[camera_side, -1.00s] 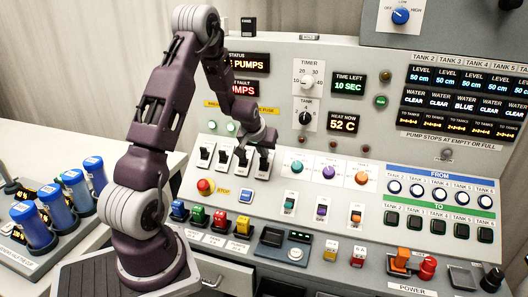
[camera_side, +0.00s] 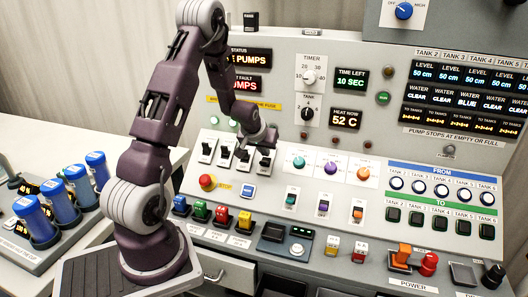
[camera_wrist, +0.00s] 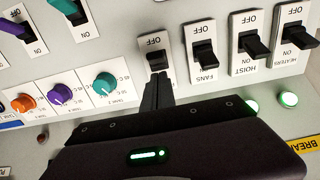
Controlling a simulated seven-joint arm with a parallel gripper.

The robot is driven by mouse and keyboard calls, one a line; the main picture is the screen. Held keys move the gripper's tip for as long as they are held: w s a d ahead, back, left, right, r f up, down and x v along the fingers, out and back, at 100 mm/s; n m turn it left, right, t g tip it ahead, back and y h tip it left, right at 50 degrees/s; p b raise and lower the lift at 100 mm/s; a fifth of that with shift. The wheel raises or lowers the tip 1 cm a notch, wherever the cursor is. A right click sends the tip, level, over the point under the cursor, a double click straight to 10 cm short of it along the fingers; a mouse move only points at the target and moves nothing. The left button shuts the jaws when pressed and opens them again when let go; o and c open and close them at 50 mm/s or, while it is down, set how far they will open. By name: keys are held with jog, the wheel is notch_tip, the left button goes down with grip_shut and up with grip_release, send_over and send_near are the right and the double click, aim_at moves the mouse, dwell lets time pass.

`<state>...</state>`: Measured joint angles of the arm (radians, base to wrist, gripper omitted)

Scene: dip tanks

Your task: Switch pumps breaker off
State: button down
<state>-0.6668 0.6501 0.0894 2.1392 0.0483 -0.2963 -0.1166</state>
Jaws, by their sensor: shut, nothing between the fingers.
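The pumps breaker (camera_wrist: 157,62) is taken to be the end one of a row of black toggle levers on white plates; its name label is hidden by my fingers. It also shows in the side view (camera_side: 265,161), just below my gripper (camera_side: 262,142). In the wrist view, which looks upside down, my gripper (camera_wrist: 157,88) is shut, with its fingertips at the lever, touching or nearly so. OFF is readable at the plate's top in that view. I cannot tell which way this lever is tilted.
The fans (camera_wrist: 205,55), hoist (camera_wrist: 253,45) and heaters (camera_wrist: 298,36) breakers stand beside it, levers tilted away from OFF. A red stop button (camera_side: 207,181) and coloured knobs (camera_side: 331,168) are close by. Status displays (camera_side: 248,85) sit above, partly behind my arm.

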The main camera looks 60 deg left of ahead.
jog(key=shift+w+a, duration=0.3)
jog(key=shift+r, duration=0.15)
jog(key=r, duration=0.3)
jog(key=shift+w+a+r, duration=0.15)
jog(key=shift+w+r, duration=0.05)
jog(key=shift+r, duration=0.1)
jog(key=s+d, duration=0.6)
jog(key=shift+s+d+r, duration=0.15)
jog(key=shift+s+r, duration=0.05)
jog(key=shift+r, duration=0.05)
